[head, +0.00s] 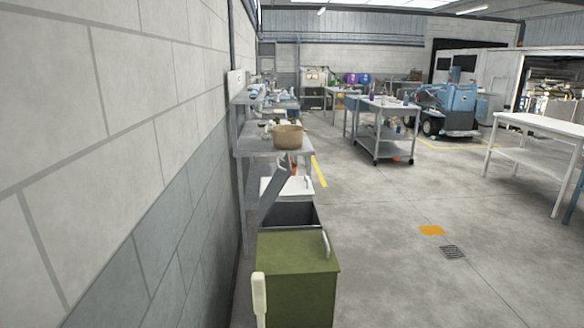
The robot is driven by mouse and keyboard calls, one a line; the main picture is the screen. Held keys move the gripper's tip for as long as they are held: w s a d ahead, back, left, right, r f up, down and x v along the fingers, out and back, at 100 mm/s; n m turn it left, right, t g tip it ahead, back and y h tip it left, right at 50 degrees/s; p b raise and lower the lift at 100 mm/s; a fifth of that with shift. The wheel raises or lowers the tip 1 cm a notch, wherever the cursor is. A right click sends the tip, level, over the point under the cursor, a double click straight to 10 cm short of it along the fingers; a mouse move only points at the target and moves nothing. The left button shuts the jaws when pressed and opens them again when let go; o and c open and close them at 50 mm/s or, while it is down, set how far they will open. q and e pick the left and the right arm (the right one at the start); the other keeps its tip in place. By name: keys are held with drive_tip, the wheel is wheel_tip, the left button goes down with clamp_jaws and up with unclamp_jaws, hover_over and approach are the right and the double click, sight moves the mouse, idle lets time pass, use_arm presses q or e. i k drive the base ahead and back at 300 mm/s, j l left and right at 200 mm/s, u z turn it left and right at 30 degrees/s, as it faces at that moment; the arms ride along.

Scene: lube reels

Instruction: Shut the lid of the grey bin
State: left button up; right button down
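The grey bin (304,215) stands along the left wall, just behind a green bin. Its top is open and its dark inside shows. A grey panel (268,194), which looks like its raised lid, tilts up on the wall side. The green bin hides most of the grey bin's front. Neither of my grippers shows in the head view.
The green bin (298,252) in front has a closed lid with a metal handle. A white-lidded bin (296,186) stands behind. A pale upright piece (259,293) shows at the bottom. Floor right is clear.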

sight(283, 170)
drive_tip(key=i+l+z, duration=0.2)
drive_tip(key=l, duration=0.2)
drive_tip(key=l+z, duration=0.2)
drive_tip(key=l, duration=0.15)
drive_tip(key=i+l+z, duration=0.25)
drive_tip(key=i+l, duration=1.25)
drive_tip(key=l, duration=0.2)
